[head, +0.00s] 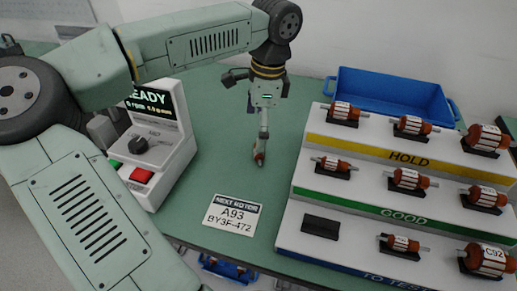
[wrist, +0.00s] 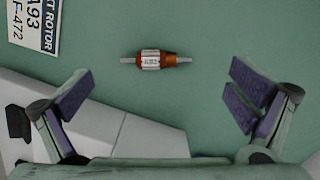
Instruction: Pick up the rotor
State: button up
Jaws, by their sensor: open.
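The rotor, with an orange and white body and grey shaft ends, lies on the green table in the wrist view (wrist: 151,60). Its shaft runs left to right there, and its small label is too small to read. In the head view the rotor (head: 259,156) shows only in part below my gripper. My gripper (wrist: 162,98) is open, with its purple-padded fingers wide apart and nothing between them. In the wrist view the rotor lies beyond the fingertips, clear of both. In the head view my gripper (head: 264,98) hangs over the table.
A stepped rack (head: 350,187) at right holds several rotors on HOLD, GOOD and TO TEST steps; one TO TEST cradle (head: 321,224) is empty. A blue bin (head: 390,90) stands behind. A test machine (head: 155,145) reading READY is at left. A card (head: 232,215) reads "A93 BY3F-472".

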aim_at(258, 157)
jog(key=f, duration=0.1)
jog(key=f+p, duration=0.2)
jog(key=f, duration=0.1)
jog(key=shift+s+d, duration=0.2)
jog(key=shift+s, duration=0.05)
jog(key=shift+a+f, duration=0.1)
jog(key=shift+f, duration=0.6)
jog(key=shift+c, duration=0.5)
jog(key=c, duration=1.7)
